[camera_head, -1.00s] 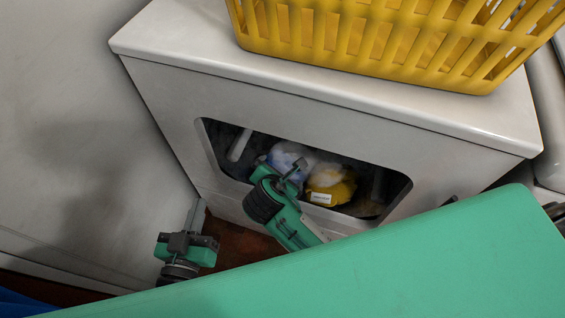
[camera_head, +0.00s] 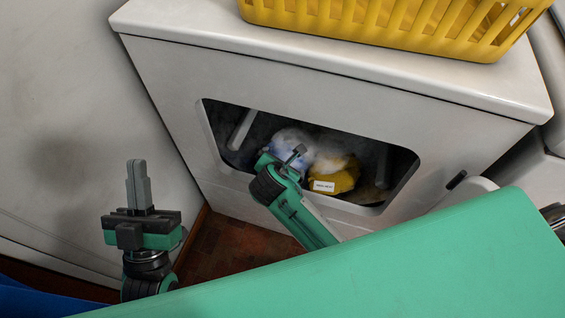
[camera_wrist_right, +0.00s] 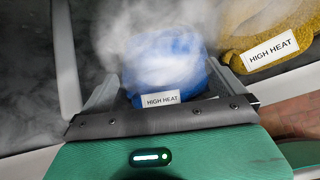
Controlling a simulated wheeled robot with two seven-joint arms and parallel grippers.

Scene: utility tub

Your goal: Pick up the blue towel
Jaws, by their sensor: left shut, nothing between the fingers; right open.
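The blue towel (camera_head: 287,142) lies inside the dark opening of the white machine, partly veiled by white steam and partly hidden by my right gripper. In the right wrist view, the blue towel (camera_wrist_right: 163,62) is a rolled bundle with a "HIGH HEAT" label. My right gripper (camera_head: 294,155) is at the opening, open, with one finger on each side of the towel in its wrist view. I cannot tell whether they touch it. My left gripper (camera_head: 137,170) is shut and empty, pointing up, left of the machine.
A yellow towel (camera_head: 335,178), also labelled "HIGH HEAT", lies right of the blue one. The white machine (camera_head: 175,85) frames the opening with its rim. A yellow basket (camera_head: 385,30) stands on top. Brown floor (camera_head: 220,245) shows below.

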